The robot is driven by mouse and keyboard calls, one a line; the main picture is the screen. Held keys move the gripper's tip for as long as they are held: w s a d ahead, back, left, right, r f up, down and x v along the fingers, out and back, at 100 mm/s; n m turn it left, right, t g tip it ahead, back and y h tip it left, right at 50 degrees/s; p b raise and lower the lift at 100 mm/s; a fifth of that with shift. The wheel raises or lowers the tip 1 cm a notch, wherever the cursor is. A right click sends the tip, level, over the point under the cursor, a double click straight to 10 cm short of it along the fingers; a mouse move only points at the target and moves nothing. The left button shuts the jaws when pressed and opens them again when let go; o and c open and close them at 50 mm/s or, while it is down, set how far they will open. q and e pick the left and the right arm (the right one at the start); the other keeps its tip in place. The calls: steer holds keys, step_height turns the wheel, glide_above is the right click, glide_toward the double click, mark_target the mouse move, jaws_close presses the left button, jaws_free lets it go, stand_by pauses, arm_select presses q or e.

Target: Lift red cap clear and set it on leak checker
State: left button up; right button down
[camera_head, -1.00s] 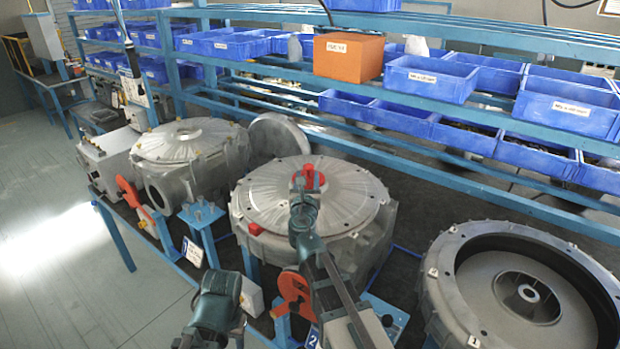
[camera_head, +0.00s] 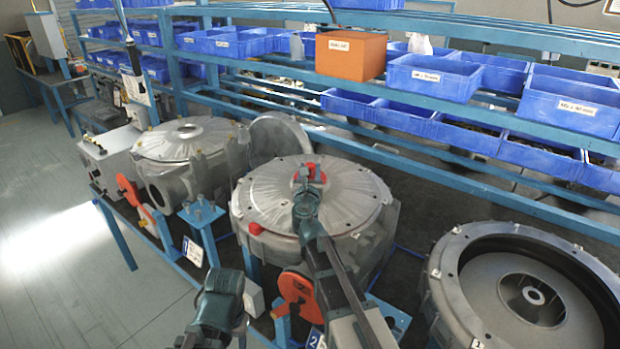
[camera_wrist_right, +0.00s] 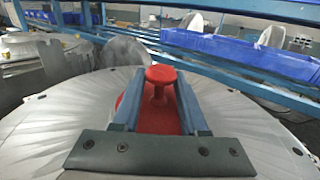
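The red cap (camera_head: 318,174) sits at the middle of the centre blower's round metal top (camera_head: 262,195). In the right wrist view the cap (camera_wrist_right: 160,75) has a round knob on a stem above a wider red base. My right gripper (camera_head: 308,174) is over the cap, with one finger on each side of the knob. Narrow gaps seem to show between fingers and knob, so it looks open. The left arm's dark end (camera_head: 215,300) is low in the head view; its fingers cannot be made out. I cannot tell for certain which object is the leak checker.
A grey-white box (camera_head: 108,160) stands at the far left beside another blower (camera_head: 180,140). An open blower housing (camera_head: 450,285) is at the right. Orange discs (camera_head: 298,292) stand along the front. Blue bins (camera_head: 432,76) and an orange box (camera_head: 350,55) fill the shelves behind.

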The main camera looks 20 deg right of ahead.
mark_target(310, 164)
steer(key=shift+r, duration=0.1)
stand_by(0.3)
steer(key=shift+r+p, duration=0.5)
steer(key=shift+p, duration=0.15)
step_height(310, 164, up, 3)
steer(key=p, duration=0.3)
steer(key=s+a, duration=0.9)
steer(key=s, duration=0.3)
steer(key=shift+s+a+r+p, duration=0.35)
steer(key=shift+a+r, duration=0.05)
